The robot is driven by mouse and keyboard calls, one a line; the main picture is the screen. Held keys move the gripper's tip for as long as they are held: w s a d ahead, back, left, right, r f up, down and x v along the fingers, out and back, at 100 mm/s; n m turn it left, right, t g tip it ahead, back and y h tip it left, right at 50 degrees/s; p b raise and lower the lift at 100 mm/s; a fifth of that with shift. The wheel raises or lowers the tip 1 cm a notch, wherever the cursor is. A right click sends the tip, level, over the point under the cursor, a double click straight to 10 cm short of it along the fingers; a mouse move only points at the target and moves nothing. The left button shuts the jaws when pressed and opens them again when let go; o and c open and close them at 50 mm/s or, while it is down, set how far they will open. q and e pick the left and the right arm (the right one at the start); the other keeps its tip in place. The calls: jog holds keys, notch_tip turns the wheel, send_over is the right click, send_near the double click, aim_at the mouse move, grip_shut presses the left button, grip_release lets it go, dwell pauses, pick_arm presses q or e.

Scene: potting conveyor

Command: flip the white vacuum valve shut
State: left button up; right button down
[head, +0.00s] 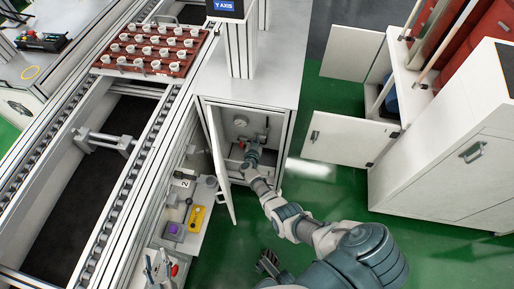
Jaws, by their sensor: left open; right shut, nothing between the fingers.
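The open cabinet (285,112) under the bench holds a round gauge (240,121) and small fittings behind the gauge. A small pale fitting (262,138) sits just above my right gripper and may be the white vacuum valve. It is too small to tell its handle's position. My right gripper (254,151) is shut, inside the cabinet opening close to the fittings. Its fingertips are hard to make out, and I cannot tell whether they touch anything. My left gripper (266,261) is open and empty, low over the green floor outside the cabinet.
The cabinet's white door (221,165) stands open left of my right arm. A conveyor (120,185) runs along the left, carrying a red tray (116,68) of white cups. A white side cabinet (445,150) stands right. Green floor (325,190) is clear between.

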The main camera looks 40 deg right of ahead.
jog(key=v, duration=1)
jog(key=shift+s, duration=0.35)
jog(key=shift+a, duration=0.15)
